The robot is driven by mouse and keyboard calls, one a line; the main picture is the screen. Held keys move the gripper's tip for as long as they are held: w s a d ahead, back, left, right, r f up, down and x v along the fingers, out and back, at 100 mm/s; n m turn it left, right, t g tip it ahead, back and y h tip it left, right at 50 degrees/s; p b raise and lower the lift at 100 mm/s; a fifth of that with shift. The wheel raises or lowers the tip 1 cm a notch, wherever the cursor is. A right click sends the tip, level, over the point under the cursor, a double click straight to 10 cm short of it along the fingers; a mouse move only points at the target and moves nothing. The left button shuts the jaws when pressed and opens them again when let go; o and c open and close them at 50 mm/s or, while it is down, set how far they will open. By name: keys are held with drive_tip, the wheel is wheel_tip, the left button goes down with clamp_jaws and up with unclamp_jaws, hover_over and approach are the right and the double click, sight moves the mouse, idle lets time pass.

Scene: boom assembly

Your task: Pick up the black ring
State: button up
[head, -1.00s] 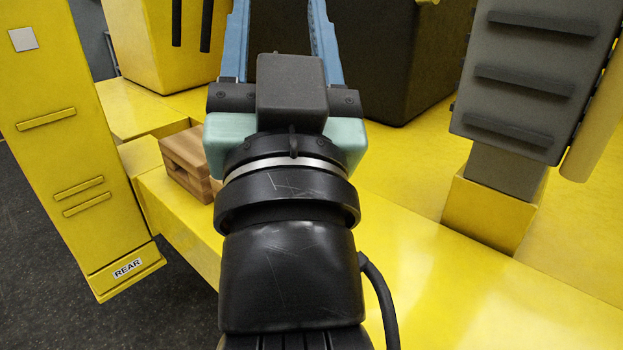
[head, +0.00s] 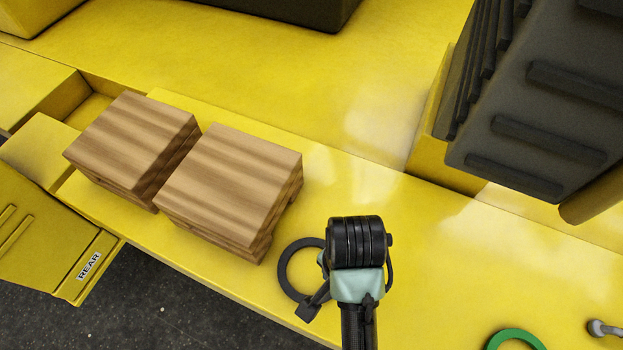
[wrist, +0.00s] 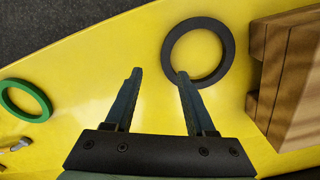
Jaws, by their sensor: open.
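The black ring (head: 284,270) lies flat on the yellow surface in the head view, beside the right wooden block and partly covered by my arm. In the wrist view the black ring (wrist: 168,48) shows nearly whole, ahead of my gripper (wrist: 158,73) and to its right. My gripper is open, with nothing between its two blue fingers. The right fingertip overlaps the ring's lower left rim in the picture; I cannot tell whether they touch.
Two wooden blocks (head: 235,180) (head: 135,135) stand left of the ring. A green ring (head: 515,334) and a grey bolt (head: 604,328) lie at the lower right. A dark ribbed block (head: 540,110) rises at upper right. The yellow surface ends at an edge above a dark floor (head: 190,310).

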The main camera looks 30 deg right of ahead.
sight(296, 297)
drive_tip(key=f+p, duration=0.1)
drive_tip(key=f, duration=0.4)
drive_tip(key=shift+w+f, duration=0.2)
drive_tip(key=shift+w+f+p, duration=0.25)
drive_tip(key=shift+f+p, duration=0.15)
drive_tip(key=shift+f, duration=0.9)
drive_tip(key=shift+w+f+p, duration=0.2)
drive_tip(key=shift+f+p, duration=0.15)
drive_tip(key=shift+f, duration=0.9)
clamp_jaws()
